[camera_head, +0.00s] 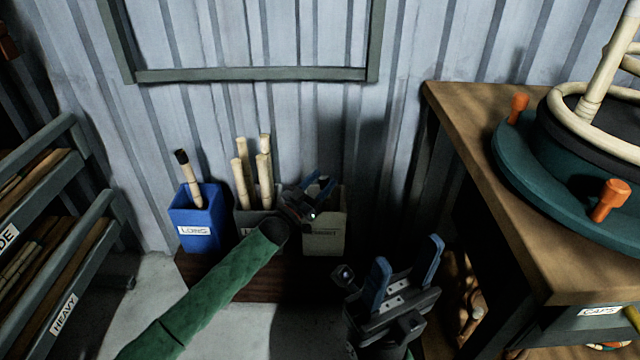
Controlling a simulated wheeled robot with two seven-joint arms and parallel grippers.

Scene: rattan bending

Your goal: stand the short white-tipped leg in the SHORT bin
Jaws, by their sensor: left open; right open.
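I cannot make out a short white-tipped leg anywhere. My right gripper (407,262) is open and empty, fingers up, to the right of and nearer than the bin, beside the workbench.
A blue LONG bin (195,218) holds a black-tipped stick (190,180). A dark grey bin (242,218) holds several pale sticks (264,172). A wooden workbench (470,160) with a teal turntable (520,165) stands right. Racks (75,240) stand left.

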